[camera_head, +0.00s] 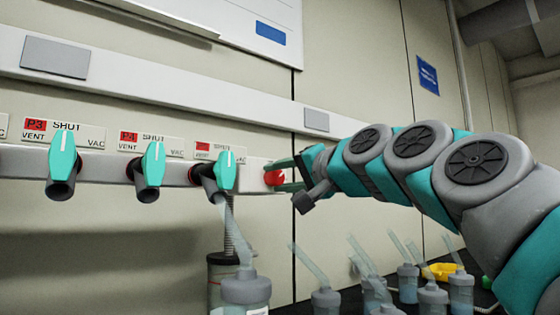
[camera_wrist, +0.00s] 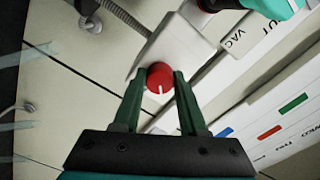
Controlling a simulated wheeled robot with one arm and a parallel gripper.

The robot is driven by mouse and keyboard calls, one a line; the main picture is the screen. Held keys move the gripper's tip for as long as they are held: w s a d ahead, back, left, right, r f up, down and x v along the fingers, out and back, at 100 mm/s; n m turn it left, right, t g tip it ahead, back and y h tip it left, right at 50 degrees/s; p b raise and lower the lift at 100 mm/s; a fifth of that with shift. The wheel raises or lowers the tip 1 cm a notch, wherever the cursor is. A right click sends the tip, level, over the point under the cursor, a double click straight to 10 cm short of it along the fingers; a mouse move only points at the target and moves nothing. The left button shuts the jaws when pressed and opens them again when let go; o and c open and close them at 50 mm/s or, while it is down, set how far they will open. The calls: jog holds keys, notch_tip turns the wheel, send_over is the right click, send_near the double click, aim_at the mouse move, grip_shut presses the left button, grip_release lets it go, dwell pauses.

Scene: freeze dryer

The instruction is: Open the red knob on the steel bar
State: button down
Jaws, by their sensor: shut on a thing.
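The red knob (camera_head: 274,178) is on the right end of the steel bar (camera_head: 105,168) in the head view. In the wrist view the red knob (camera_wrist: 160,77) shows a white line on its face, which points toward my gripper's base. My gripper (camera_head: 285,175) reaches in from the right, and its two green fingers (camera_wrist: 160,85) are on either side of the knob, shut on it. The fingers partly cover the knob's sides. The end of the bar (camera_wrist: 172,42) shows behind the knob in the wrist view.
Several teal-handled valves, such as the nearest one (camera_head: 226,170), stand along the bar to the left. A flask (camera_head: 246,288) hangs below that valve. Several bottles with tubes, including this one (camera_head: 325,301), and a yellow item (camera_head: 440,271) stand below my arm.

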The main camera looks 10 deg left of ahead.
jog(key=m+p, duration=0.1)
jog(key=m, duration=0.2)
jog(key=shift+m, duration=0.4)
jog(key=m, duration=0.4)
jog(key=shift+m, duration=0.4)
jog(key=shift+c, duration=2.2)
grip_release()
jog(key=shift+d, duration=0.1)
jog(key=v, duration=0.7)
jog(key=shift+s+d+b, duration=0.25)
jog(key=shift+b, duration=0.15)
